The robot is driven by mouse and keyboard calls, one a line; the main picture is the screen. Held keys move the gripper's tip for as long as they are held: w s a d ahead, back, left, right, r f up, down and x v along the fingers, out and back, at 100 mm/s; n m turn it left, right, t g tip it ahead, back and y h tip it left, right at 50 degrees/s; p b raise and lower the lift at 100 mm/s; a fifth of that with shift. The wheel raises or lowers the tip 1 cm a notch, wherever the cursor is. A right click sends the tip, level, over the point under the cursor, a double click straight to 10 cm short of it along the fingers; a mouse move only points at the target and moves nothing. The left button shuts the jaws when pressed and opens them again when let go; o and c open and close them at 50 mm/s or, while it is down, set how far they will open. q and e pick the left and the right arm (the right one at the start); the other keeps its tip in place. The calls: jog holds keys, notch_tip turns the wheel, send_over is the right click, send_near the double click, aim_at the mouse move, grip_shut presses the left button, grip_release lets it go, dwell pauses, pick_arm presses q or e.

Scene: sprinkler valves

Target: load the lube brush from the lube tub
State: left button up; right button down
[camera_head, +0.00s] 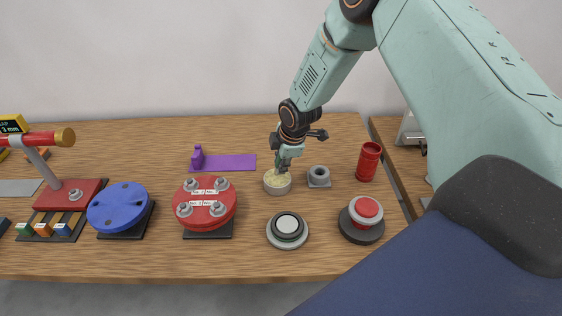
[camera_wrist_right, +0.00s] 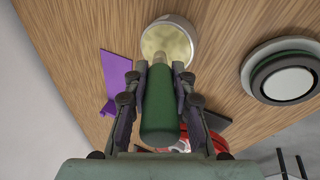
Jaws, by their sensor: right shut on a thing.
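My right gripper (camera_head: 285,158) points down over the lube tub (camera_head: 277,187), right of the table's middle. In the wrist view the right gripper (camera_wrist_right: 160,76) is shut on the lube brush (camera_wrist_right: 159,108), gripping its green handle from both sides. The brush's light ferrule end points at the pale yellow lube in the tub (camera_wrist_right: 190,32). The bristles do not show clearly, and I cannot tell how deep they are in the lube. My left gripper is not in view.
A grey holder (camera_head: 319,178) stands close right of the tub, and a red cylinder (camera_head: 368,161) farther right. A round grey-black part (camera_head: 287,229) is in front. A red flanged disc (camera_head: 205,205) is at left, a purple piece (camera_head: 230,162) behind.

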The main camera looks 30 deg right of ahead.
jog(key=shift+a+f, duration=0.1)
jog(key=shift+f, duration=0.1)
jog(key=shift+f+b, duration=0.2)
jog(key=shift+b, duration=0.2)
dwell(0.5)
dwell(0.8)
jog(key=shift+r+p, duration=3.05)
jog(key=shift+r, duration=0.5)
jog(key=shift+f, duration=0.1)
